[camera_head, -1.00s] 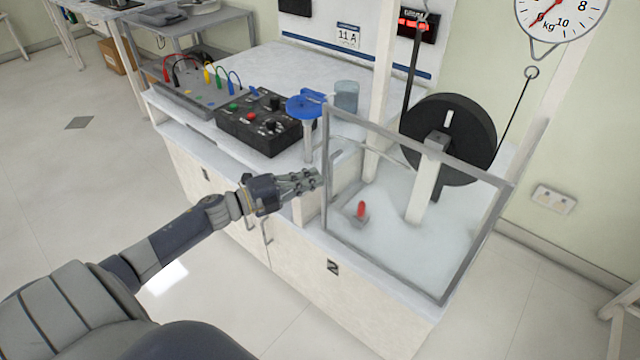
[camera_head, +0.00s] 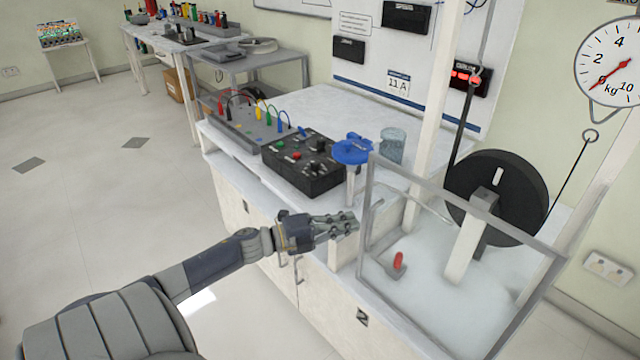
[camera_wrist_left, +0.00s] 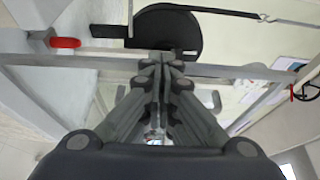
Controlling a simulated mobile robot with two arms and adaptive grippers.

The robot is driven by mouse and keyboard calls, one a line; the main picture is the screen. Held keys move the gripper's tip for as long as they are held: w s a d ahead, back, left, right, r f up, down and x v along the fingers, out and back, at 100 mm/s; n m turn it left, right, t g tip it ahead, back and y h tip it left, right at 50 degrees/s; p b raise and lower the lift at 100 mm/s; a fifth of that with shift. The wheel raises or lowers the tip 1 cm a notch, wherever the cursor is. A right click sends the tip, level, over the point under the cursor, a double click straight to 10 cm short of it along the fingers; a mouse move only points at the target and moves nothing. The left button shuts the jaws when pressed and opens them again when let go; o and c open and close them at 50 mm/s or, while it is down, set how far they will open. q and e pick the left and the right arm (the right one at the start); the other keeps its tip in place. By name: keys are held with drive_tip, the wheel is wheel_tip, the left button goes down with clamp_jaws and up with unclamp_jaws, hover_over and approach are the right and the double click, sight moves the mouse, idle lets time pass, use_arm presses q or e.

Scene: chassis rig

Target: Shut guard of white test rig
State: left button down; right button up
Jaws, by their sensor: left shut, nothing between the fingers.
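The white test rig (camera_head: 466,243) stands at the right end of the bench, with a black wheel (camera_head: 519,190) on a white post. Its guard (camera_head: 466,185) is a clear panel in a grey frame, upright along the front side of the rig. My left gripper (camera_head: 354,222) is shut and empty beside the guard's left upright. In the left wrist view my shut left fingers (camera_wrist_left: 160,62) are in front of a grey frame bar (camera_wrist_left: 200,70), with the wheel (camera_wrist_left: 165,28) beyond; contact cannot be told. My right gripper is not in view.
A red switch (camera_head: 398,261) stands inside the rig. Left of the rig are a blue round part (camera_head: 352,150), a glass jar (camera_head: 392,145), a black control box (camera_head: 305,163) and a panel with coloured cables (camera_head: 250,125). A dial scale (camera_head: 612,65) hangs at the right. Floor at the left is clear.

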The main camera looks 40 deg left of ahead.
use_arm(q)
drive_tip(key=v, duration=1)
